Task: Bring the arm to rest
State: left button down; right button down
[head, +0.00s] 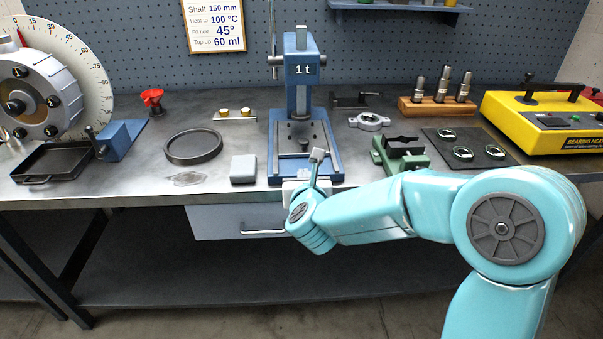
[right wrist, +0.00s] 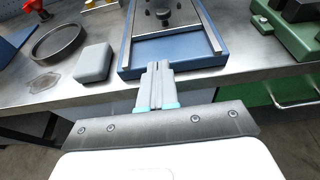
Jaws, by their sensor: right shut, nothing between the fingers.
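My right arm comes in from the right of the head view and reaches to the front edge of the workbench (head: 225,190). My right gripper (head: 301,185) is at the front of the blue press (head: 302,120), mostly hidden behind my wrist. In the right wrist view my right gripper (right wrist: 157,68) has its fingers together with nothing between them. The fingertips overlap the front edge of the press base (right wrist: 190,58) in that view; I cannot tell whether they touch it. My left gripper is not in view.
A grey block (head: 243,169) and a dark ring (head: 193,147) lie left of the press. A green vise (head: 400,155) stands close on its right, near my forearm. A drawer (head: 225,222) hangs under the bench. A yellow bearing heater (head: 540,120) stands far right.

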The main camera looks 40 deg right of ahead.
jog(key=s+a+f+n+g+y+p, duration=0.25)
jog(key=a+f+n+p, duration=0.2)
jog(key=f, duration=0.55)
jog(key=s+a+f+n+g+y+p, duration=0.25)
jog(key=a+f+n, duration=0.25)
jog(key=f, duration=0.5)
jog(key=s+a+f+n+g+y, duration=0.2)
jog(key=s+n, duration=0.4)
jog(key=n, duration=0.4)
jog(key=s+a+f+n+g+y+p, duration=0.1)
jog(key=s+a+f+n+g+y, duration=0.1)
jog(key=s+a+f+n, duration=0.2)
jog(key=s+a+f+n+g+y, duration=0.2)
jog(key=s+a+n, duration=0.5)
jog(key=n, duration=0.9)
jog(key=shift+s+a+f+g+y, duration=0.25)
jog(key=shift+s+f+g, duration=0.35)
jog(key=shift+s, duration=1.1)
jog(key=shift+n, duration=0.25)
